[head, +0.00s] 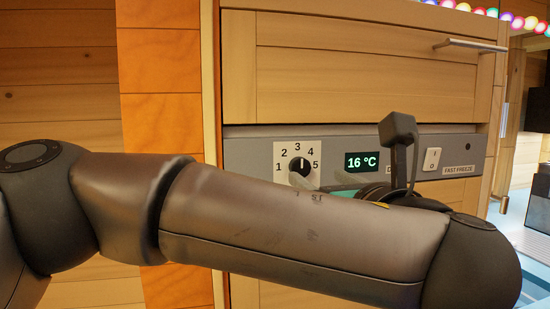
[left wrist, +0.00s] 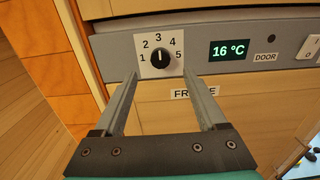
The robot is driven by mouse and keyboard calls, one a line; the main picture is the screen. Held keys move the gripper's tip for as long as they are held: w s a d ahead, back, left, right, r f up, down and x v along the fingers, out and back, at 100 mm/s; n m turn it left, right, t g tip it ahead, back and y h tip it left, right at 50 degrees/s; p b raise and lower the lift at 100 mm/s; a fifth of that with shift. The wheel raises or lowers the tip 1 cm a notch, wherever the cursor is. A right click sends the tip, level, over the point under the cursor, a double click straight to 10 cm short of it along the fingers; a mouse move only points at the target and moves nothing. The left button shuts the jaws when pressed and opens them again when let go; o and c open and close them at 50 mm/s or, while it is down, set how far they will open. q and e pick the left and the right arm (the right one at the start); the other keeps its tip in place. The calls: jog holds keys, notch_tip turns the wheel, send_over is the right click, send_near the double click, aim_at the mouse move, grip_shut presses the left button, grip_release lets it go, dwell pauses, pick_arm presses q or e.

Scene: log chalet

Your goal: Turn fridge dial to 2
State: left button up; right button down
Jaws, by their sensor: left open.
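The fridge dial (head: 301,169) is a black round knob on a white plate marked 1 to 5, set in a grey control panel. It also shows in the left wrist view (left wrist: 160,59), where its white pointer line stands upright, toward 3. My left gripper (left wrist: 160,77) is open and empty, its two fingers pointing toward the panel. In that picture the fingertips lie just below the dial, one on each side; the exact distance to the knob is unclear. My right gripper is not in view.
Right of the dial, a display (head: 362,161) reads 16 °C in green. A wooden drawer front (head: 360,70) with a metal handle is above the panel. A FRIDGE label, partly covered, is below.

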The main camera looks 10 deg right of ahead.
aim_at(302, 167)
pick_arm(q)
jog(key=shift+w+a+p, duration=0.1)
jog(key=shift+w+p, duration=2.4)
jog(key=shift+w, duration=1.2)
grip_shut()
